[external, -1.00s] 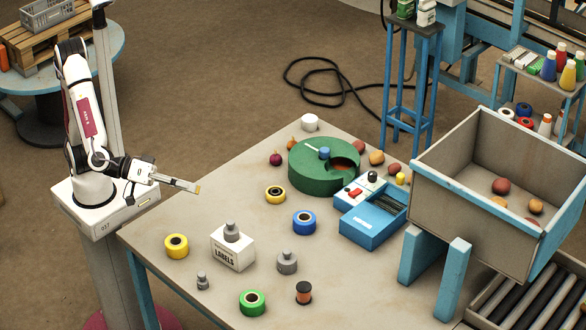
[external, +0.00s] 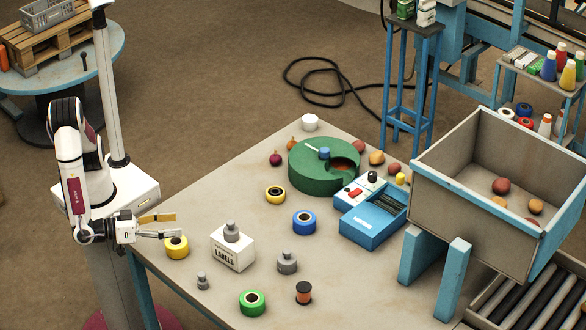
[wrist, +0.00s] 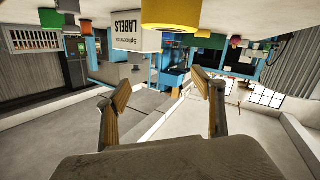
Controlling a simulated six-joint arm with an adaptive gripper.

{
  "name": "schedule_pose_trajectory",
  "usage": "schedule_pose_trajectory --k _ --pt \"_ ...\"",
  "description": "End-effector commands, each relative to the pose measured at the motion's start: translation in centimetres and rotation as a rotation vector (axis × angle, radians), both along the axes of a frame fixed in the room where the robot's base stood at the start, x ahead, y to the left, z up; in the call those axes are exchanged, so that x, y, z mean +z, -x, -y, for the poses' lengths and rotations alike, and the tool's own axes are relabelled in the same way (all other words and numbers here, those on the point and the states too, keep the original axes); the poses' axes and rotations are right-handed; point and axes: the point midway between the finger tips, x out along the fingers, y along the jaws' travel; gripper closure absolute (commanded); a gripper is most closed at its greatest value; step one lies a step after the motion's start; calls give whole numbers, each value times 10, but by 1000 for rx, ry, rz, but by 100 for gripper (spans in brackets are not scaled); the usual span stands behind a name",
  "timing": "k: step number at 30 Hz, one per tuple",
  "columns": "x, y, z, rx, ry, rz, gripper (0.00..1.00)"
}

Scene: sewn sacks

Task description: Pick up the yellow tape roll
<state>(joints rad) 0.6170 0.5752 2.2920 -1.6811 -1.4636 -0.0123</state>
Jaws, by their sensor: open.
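A yellow tape roll (external: 177,252) with a dark core lies flat near the table's left edge. A second yellow roll (external: 275,199) lies farther back, in front of the green drum. My gripper (external: 177,226) is open and empty, its fingers pointing right. In the external view the fingertips show just above the near yellow roll; I cannot tell the exact gap. The wrist view appears upside down; a yellow roll (wrist: 170,16) shows at its top edge, beyond the two spread fingers (wrist: 160,84), with nothing between them.
A white LABELS box (external: 232,251) with a grey weight on top stands right of the near roll. Blue roll (external: 304,222), green roll (external: 252,303), grey weights and a copper spool (external: 303,293) lie around. Green drum (external: 310,175) and large bin (external: 465,190) stand farther off.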

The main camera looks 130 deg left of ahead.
Motion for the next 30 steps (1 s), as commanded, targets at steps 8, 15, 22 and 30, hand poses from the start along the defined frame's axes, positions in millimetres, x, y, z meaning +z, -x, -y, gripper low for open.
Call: schedule_pose_trajectory --k 8,15,22,30 --pt "-39 24 24 -4 -140 -89 32" --pt "-66 40 44 -39 -235 -149 32" --pt "-78 45 54 -68 -266 -171 32" --pt "-78 45 54 -68 -266 -173 32"
